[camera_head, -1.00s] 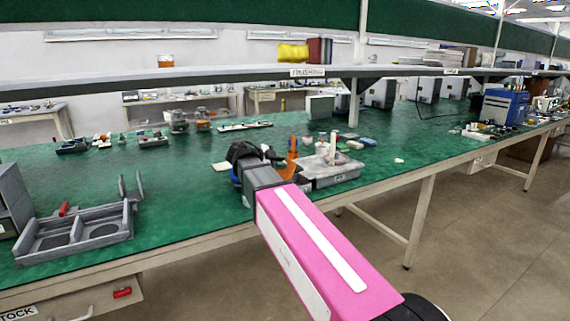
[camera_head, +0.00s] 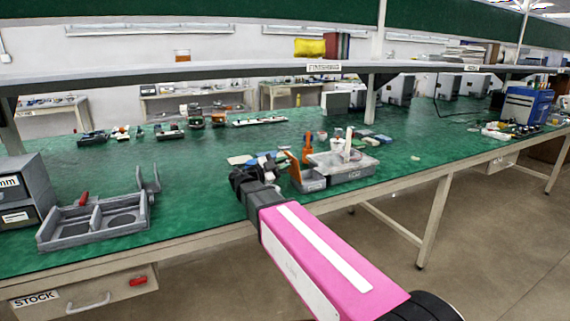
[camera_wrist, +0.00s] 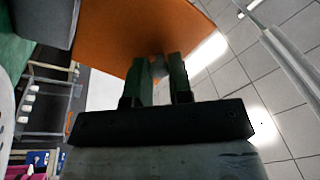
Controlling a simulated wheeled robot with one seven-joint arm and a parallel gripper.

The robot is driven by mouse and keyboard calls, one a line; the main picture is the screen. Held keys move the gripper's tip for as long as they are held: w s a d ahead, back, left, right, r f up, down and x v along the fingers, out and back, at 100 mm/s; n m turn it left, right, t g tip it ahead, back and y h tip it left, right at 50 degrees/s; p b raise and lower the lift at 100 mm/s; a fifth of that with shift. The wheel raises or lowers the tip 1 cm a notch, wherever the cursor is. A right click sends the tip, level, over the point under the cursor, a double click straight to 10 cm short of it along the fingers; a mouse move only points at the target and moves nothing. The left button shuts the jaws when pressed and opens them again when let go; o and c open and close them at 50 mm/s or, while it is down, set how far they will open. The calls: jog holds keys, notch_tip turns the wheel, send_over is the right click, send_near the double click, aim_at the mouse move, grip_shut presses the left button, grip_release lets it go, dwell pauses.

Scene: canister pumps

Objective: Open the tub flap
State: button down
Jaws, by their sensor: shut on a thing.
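The grey tub (camera_head: 352,176) stands near the bench's front edge, with a pale lid over its right part. Its orange flap (camera_head: 294,168) stands tilted up at the tub's left end. In the wrist view the flap (camera_wrist: 135,35) fills the top as a broad orange panel. My gripper (camera_head: 272,172) is at the flap's left side. In the wrist view its two dark fingers (camera_wrist: 161,78) are shut on a small grey knob (camera_wrist: 158,66) at the flap's edge. The contact is partly hidden by the fingers.
An orange upright tool (camera_head: 307,148) stands just behind the tub, with small loose parts around it. A grey two-bay fixture (camera_head: 95,222) and grey drawers (camera_head: 28,190) stand at the left. Green bench top between fixture and gripper is clear.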

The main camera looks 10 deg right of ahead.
dwell(0.3)
jog(key=c, duration=1)
grip_release()
jog(key=v, duration=1)
jog(key=shift+s+a+f, duration=0.1)
jog(key=shift+a+f, duration=0.05)
jog(key=shift+a, duration=0.2)
jog(key=shift+o, duration=0.5)
jog(key=shift+s, duration=0.1)
